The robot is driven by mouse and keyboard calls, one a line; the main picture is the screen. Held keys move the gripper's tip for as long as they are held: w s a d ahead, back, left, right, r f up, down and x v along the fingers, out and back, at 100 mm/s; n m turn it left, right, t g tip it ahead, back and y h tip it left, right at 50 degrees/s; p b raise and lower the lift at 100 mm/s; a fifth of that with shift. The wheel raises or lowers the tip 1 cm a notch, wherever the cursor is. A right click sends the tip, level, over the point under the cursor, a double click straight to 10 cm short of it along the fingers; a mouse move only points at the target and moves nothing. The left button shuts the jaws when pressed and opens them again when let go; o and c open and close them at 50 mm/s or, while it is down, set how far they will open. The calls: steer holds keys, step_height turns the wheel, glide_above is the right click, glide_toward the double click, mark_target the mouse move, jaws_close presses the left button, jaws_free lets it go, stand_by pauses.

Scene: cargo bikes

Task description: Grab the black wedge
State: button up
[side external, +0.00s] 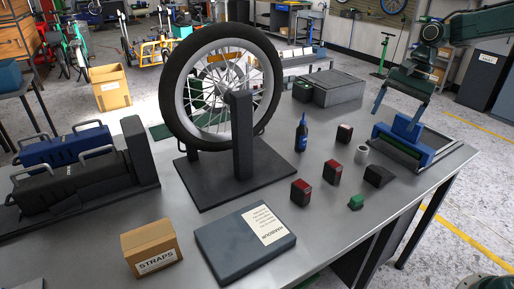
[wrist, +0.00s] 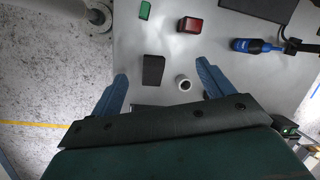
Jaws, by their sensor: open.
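The black wedge (side external: 379,175) lies on the grey metal table near its right edge, in front of the white cup. In the wrist view, the black wedge (wrist: 153,70) shows between my two blue fingers, closer to the left one. My gripper (side external: 395,118) is open and empty, held well above the table at the right. In the wrist view, the fingertips of my gripper (wrist: 162,70) are spread wide and touch nothing.
The white cup (side external: 362,152) stands close to the wedge. A green block (side external: 355,202), red-and-black boxes (side external: 332,172) and a dark bottle (side external: 301,133) stand nearby. A blue object (side external: 404,130) on a tray is behind. A wheel (side external: 221,85) stands at the left.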

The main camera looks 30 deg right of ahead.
mark_target(381, 169)
steer(key=w+d+f+m+g+y, duration=0.1)
steer(key=d+f+m, duration=0.3)
steer(key=d+f, duration=0.4)
steer(key=shift+w+d+f, duration=0.15)
steer(key=shift+d+f, duration=0.15)
steer(key=shift+d, duration=0.2)
steer(key=shift+a+f, duration=0.1)
steer(key=shift+f, duration=0.05)
steer(key=shift+x, duration=4.15)
steer(key=shift+a+f, duration=0.1)
steer(key=shift+a, duration=0.05)
steer(key=shift+x, duration=2.45)
steer(key=shift+c, duration=0.4)
steer(key=c, duration=1.1)
